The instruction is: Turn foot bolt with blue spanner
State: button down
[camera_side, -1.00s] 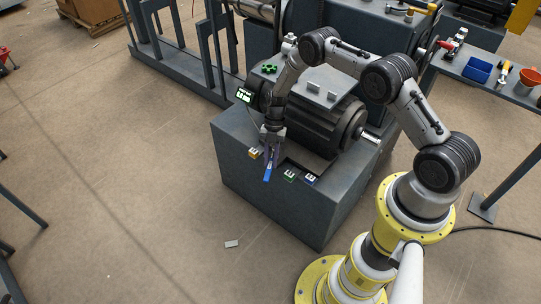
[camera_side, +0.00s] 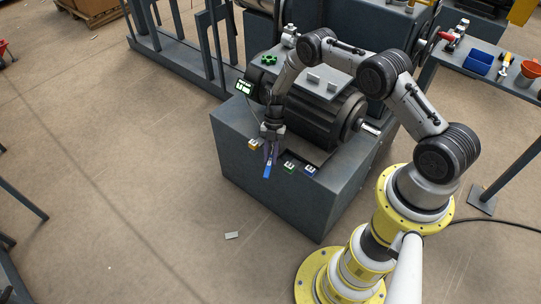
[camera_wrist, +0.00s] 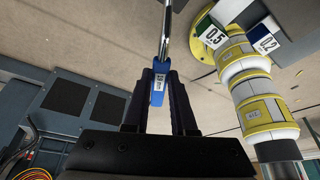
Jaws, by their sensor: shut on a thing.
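The blue spanner (camera_side: 267,170) shows in the side view as a short blue piece below my gripper (camera_side: 269,156), at the front edge of the machine block. In the wrist view, its blue labelled handle (camera_wrist: 158,87) sits between the two dark fingers of my gripper (camera_wrist: 160,75), which is shut on it. The spanner's bare metal shank runs up out of the top of the wrist view, so its far end is hidden. The foot bolt cannot be made out in either view. A dark ribbed motor (camera_side: 318,115) stands on the block, just behind my gripper.
A lit display (camera_side: 243,86) stands left of the motor. A side table (camera_side: 455,65) with tools is at right. The floor in front is mostly clear.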

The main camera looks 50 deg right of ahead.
jog(key=shift+f, duration=0.8)
jog(key=shift+w, duration=0.15)
jog(key=w+m+t, duration=0.4)
jog(key=w+m, duration=0.4)
jog(key=m, duration=0.2)
jog(key=shift+m, duration=0.4)
dwell(2.0)
jog(key=shift+r, duration=0.65)
dwell(0.7)
jog(key=shift+r, duration=0.3)
